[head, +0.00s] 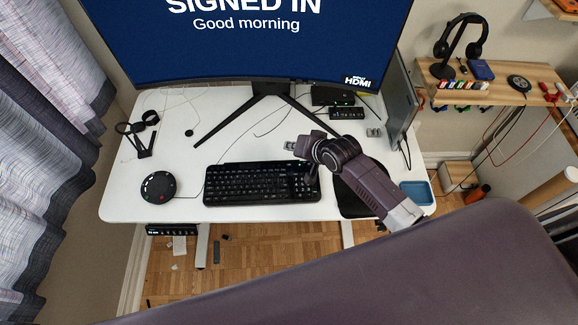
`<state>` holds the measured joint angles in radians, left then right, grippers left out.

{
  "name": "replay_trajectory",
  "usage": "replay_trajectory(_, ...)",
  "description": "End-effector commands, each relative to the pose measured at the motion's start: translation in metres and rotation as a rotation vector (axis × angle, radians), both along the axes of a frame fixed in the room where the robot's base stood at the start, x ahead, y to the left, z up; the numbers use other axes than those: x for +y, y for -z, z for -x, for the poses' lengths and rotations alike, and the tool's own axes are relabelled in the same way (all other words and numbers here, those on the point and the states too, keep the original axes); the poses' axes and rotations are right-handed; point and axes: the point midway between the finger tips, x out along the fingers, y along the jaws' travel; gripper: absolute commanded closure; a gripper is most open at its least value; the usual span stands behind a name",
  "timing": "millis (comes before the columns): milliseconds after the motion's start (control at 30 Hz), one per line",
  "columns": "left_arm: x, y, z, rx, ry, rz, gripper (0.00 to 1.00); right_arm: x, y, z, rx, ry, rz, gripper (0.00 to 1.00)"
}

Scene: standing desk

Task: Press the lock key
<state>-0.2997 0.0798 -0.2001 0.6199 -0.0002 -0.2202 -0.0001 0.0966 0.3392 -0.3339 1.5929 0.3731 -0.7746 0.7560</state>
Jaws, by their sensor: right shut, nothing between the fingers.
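A black keyboard (250,186) lies on the white desk, in front of the monitor. Its single keys are too small to read, so I cannot make out the lock key. My arm and wrist hide part of that end. I cannot tell whether the fingertips touch a key. The monitor (245,50) shows "SIGNED IN" and "Good morning" on dark blue. My left gripper is not in view.
A round black device (159,187) sits left of the keyboard and a black mat (350,200) right of it. The monitor's stand (268,92) spreads behind. A blue tray (416,193) is at the desk's right edge.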

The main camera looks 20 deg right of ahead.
Motion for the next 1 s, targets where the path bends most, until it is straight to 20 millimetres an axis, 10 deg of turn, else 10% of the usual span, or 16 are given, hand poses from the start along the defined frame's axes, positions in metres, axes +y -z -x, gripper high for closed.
replay_trajectory(367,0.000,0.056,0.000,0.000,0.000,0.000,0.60,0.000,0.053,0.000,-0.001,-0.001,0.002,1.00)
replay_trajectory(1000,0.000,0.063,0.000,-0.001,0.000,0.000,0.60,0.000,0.071,0.000,0.000,0.000,0.000,1.00)
